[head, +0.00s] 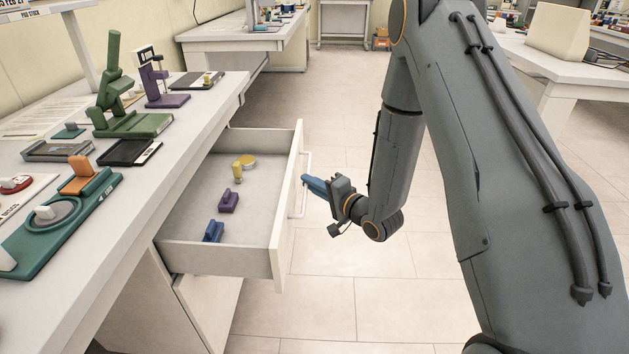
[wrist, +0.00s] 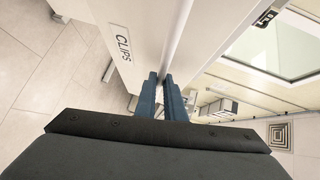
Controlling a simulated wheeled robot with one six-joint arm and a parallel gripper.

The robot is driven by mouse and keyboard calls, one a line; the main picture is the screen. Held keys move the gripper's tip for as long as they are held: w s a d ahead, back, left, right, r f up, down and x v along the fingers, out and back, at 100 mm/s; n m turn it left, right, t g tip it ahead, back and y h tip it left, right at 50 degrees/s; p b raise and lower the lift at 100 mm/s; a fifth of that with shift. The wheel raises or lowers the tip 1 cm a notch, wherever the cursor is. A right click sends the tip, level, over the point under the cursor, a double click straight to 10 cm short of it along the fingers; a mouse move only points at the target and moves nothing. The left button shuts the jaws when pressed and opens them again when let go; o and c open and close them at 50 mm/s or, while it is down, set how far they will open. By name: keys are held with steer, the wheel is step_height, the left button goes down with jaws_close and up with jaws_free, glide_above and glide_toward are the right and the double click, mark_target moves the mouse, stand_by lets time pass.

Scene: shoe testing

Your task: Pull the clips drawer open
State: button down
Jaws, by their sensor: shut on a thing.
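The clips drawer (head: 262,208) stands well out from the white bench in the head view. My gripper (head: 306,184), with blue fingers, is shut on the drawer's white handle (head: 299,205). The fingers (wrist: 162,92) also meet the handle bar in the wrist view, where their tips partly hide it.
The bench top (head: 185,142) above the drawer holds a green fixture (head: 125,118), a purple fixture (head: 163,88) and a teal fixture (head: 62,222). The tiled floor (head: 340,265) in front of the drawer is clear. Another bench (head: 240,37) stands behind.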

steer(key=shift+s+f, duration=0.1)
steer(key=c, duration=1.8)
jaws_free()
steer(key=shift+c, duration=0.2)
steer(key=v, duration=0.7)
steer(key=shift+s+d, duration=0.25)
steer(key=shift+s, duration=0.05)
